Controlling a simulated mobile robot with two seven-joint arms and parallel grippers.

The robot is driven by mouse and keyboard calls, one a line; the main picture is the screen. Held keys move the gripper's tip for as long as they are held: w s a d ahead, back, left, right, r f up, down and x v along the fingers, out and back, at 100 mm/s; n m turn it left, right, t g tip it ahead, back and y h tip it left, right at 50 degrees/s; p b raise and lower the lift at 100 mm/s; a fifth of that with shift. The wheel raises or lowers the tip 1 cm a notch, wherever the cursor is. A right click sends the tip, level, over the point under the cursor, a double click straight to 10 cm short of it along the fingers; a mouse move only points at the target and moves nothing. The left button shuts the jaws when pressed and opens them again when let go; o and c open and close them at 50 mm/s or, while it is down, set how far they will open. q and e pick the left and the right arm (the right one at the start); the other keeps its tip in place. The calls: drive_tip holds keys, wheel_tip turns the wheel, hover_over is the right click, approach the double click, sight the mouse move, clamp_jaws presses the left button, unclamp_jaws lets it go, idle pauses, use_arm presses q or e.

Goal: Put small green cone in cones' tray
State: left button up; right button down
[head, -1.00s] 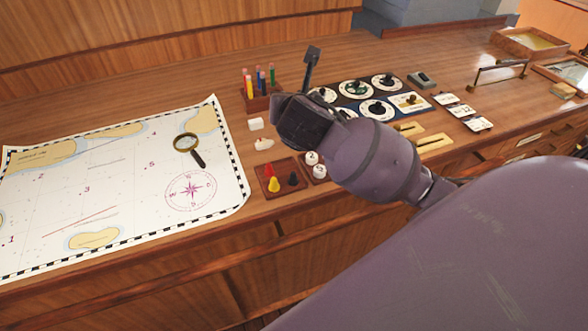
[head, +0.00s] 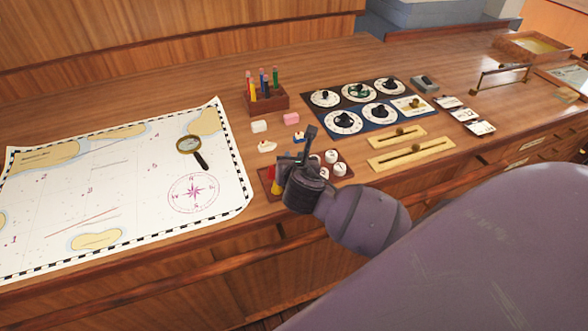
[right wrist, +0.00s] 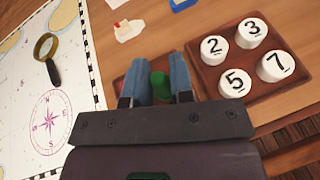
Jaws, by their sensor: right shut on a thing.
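The small green cone (right wrist: 159,86) is between the two fingers of my right gripper (right wrist: 158,72) in the right wrist view, and the gripper is shut on it. In the head view my right gripper (head: 296,157) is over the cones' tray (head: 263,181), a small red-brown tray right of the chart. It hides most of the tray, and the green cone is not visible there. I cannot tell whether the green cone touches the tray. My left gripper is not in view.
A tray of numbered white discs (head: 342,168) stands just right of the gripper. A chart (head: 120,190) with a magnifying glass (head: 190,146) lies to the left. Small white, pink and blue pieces, a pencil holder (head: 266,102) and a dial panel (head: 372,98) are behind.

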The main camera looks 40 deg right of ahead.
wheel_tip(320, 180, down, 3)
drive_tip(key=shift+r, duration=0.2)
drive_tip(key=shift+s+a+f, duration=0.1)
drive_tip(key=shift+s+f, duration=0.2)
drive_tip(key=shift+f, duration=0.45)
drive_tip(key=c, duration=1)
unclamp_jaws()
drive_tip(key=shift+w, duration=0.25)
drive_tip(key=shift+c, duration=0.2)
drive_tip(key=shift+o, duration=0.2)
drive_tip(key=shift+r, duration=0.2)
drive_tip(key=v, duration=1.2)
drive_tip(key=shift+r, duration=0.15)
